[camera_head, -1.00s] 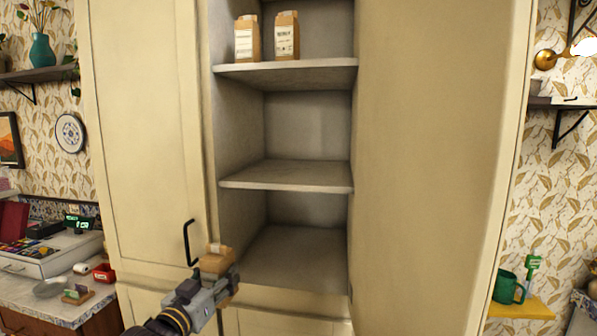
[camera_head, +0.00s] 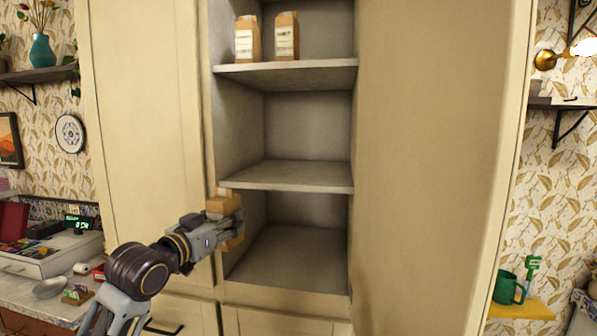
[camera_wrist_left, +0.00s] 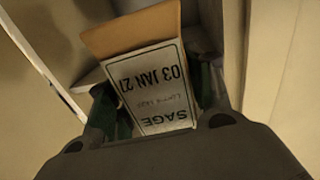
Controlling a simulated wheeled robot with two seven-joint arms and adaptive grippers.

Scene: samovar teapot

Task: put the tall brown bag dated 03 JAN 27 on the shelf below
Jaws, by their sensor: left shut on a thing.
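My left gripper (camera_head: 215,232) is shut on the tall brown bag (camera_head: 231,206) and holds it in front of the cabinet, at the left side of the lower opening. In the left wrist view the bag (camera_wrist_left: 150,85) sits between the fingers; its white label reads SAGE and 03 JAN 27, upside down. The bag's top is near the height of the middle shelf (camera_head: 290,176). The bottom shelf (camera_head: 290,258) is bare, and so is the middle shelf. The right gripper is not in view.
Two brown bags with white labels, a left one (camera_head: 247,38) and a right one (camera_head: 286,36), stand on the upper shelf (camera_head: 290,72). The open cabinet door (camera_head: 435,170) stands at the right. A counter (camera_head: 30,310) with small items is at the far left.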

